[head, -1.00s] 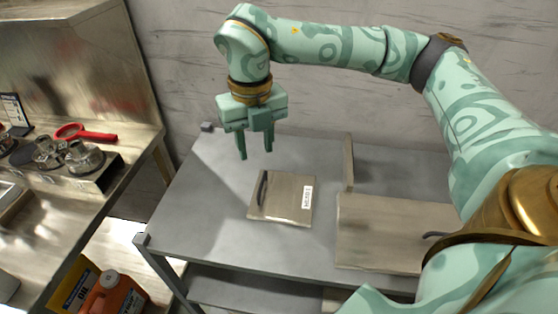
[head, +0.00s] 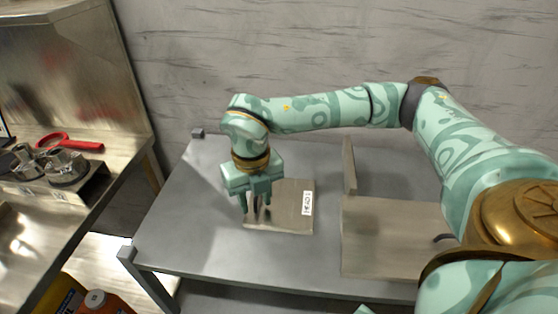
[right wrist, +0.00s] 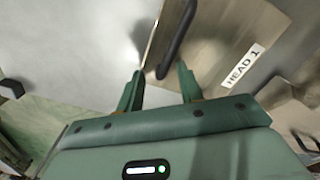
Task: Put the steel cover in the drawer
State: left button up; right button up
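The steel cover (head: 290,212) is a flat square plate with a dark bar handle and a white label. It lies flat on the grey table, and in the right wrist view its label reads HEAD 1 (right wrist: 215,45). My right gripper (head: 256,208) is low over the cover's left edge, fingers pointing down. Its fingers are apart, with the near end of the dark handle (right wrist: 176,38) between or just beyond the tips. Contact cannot be told. No drawer is clearly identifiable. My left gripper is not in view.
A larger flat steel piece (head: 385,240) with a dark handle is right of the cover, partly behind my arm. A narrow steel upright (head: 349,165) stands behind it. A steel bench with a red magnifier (head: 70,143) and metal parts is at left. The table's (head: 185,225) left side is clear.

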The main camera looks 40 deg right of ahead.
jog(key=shift+f, duration=0.6)
jog(key=shift+r, duration=0.1)
grip_shut()
